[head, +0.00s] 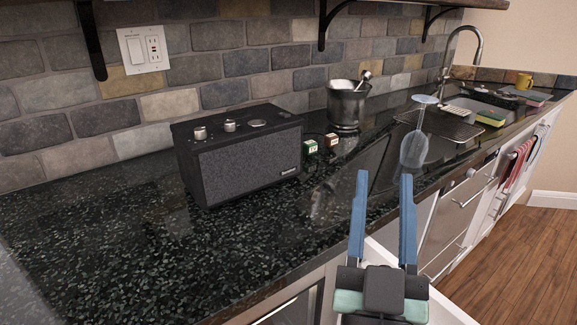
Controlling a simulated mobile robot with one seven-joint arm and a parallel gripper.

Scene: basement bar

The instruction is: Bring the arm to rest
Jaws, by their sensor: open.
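My gripper (384,178) is in the lower right of the head view. Its two blue fingers point away from me and stand apart with nothing between them. It is in front of the counter's front edge, above a white panel that looks like an open drawer (448,312). The dark speckled counter (105,255) runs from the lower left to the far right.
A black speaker (245,155) stands on the counter. Behind it are two small boxes (310,147), a dark ice bucket (347,105) and a clear glass (414,148) near the edge. A sink with a tap (478,45) is farther back. Wooden floor (525,262) is free at right.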

